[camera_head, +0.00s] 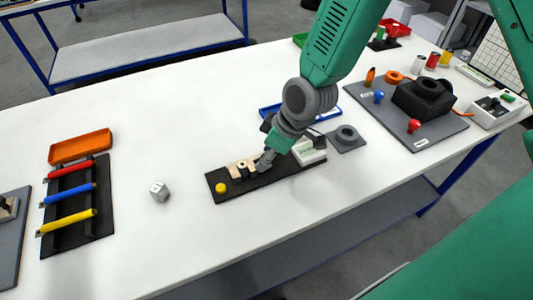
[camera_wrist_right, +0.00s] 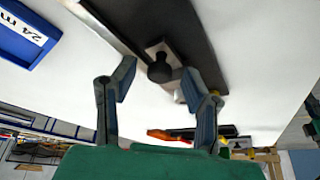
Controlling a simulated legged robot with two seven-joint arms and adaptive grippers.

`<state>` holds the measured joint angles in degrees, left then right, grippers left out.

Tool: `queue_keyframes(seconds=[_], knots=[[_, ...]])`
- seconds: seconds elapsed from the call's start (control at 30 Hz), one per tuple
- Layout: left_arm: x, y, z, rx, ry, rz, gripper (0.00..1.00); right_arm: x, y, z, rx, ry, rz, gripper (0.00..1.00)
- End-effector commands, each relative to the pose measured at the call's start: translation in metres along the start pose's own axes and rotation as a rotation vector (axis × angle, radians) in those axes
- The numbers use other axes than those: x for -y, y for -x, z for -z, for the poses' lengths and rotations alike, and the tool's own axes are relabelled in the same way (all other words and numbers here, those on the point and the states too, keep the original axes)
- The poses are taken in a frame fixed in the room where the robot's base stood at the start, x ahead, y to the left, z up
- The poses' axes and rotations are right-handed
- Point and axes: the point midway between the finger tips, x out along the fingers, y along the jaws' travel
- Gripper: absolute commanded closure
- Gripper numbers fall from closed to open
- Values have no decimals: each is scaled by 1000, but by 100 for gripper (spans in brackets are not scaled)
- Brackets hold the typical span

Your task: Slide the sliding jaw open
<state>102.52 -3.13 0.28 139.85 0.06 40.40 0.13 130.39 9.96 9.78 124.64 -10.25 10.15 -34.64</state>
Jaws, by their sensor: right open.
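A black base plate (camera_head: 218,176) lies on the white table in the head view, with a yellow knob (camera_head: 221,188) at its left end. Pale beige blocks (camera_head: 238,168) sit on it and look like the jaw parts. My right gripper (camera_head: 263,162) is over the plate beside these blocks. In the right wrist view the right gripper (camera_wrist_right: 160,78) is open, with its fingers to either side of a black round knob (camera_wrist_right: 159,70) on a pale block (camera_wrist_right: 155,46). I cannot tell whether the fingers touch the knob. My left gripper is not in view.
A white box (camera_head: 308,151) stands at the plate's right end. A blue tray (camera_head: 270,111) lies behind, and a grey pad with a ring (camera_head: 346,137) to the right. The front table strip is clear.

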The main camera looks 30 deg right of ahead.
Motion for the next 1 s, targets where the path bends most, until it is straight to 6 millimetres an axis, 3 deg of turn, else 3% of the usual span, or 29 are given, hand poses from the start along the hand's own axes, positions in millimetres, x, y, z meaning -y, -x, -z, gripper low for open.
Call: queue_keyframes(seconds=[0.03, 0.1, 0.13, 0.33, 0.57, 0.8, 0.83, 0.87, 1.0], knots=[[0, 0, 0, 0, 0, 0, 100, 0, 0, 0, 0, 0, 1, 70], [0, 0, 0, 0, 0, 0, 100, -1, 0, -1, -1, -1, 1, 94], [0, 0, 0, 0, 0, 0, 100, -1, 0, -1, -1, -1, 1, 100], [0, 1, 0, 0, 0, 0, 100, -2, 1, -3, 0, -2, 3, 100], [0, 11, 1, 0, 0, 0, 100, -22, 9, -20, 2, -5, 3, 100], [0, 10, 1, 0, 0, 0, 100, -23, 8, -23, 5, -4, 0, 100], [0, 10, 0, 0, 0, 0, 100, -23, 8, -23, 5, -4, 0, 72], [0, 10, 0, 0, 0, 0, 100, -24, 8, -23, 4, -4, 0, 62], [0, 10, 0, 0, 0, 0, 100, -24, 8, -23, 2, -3, 1, 59]])
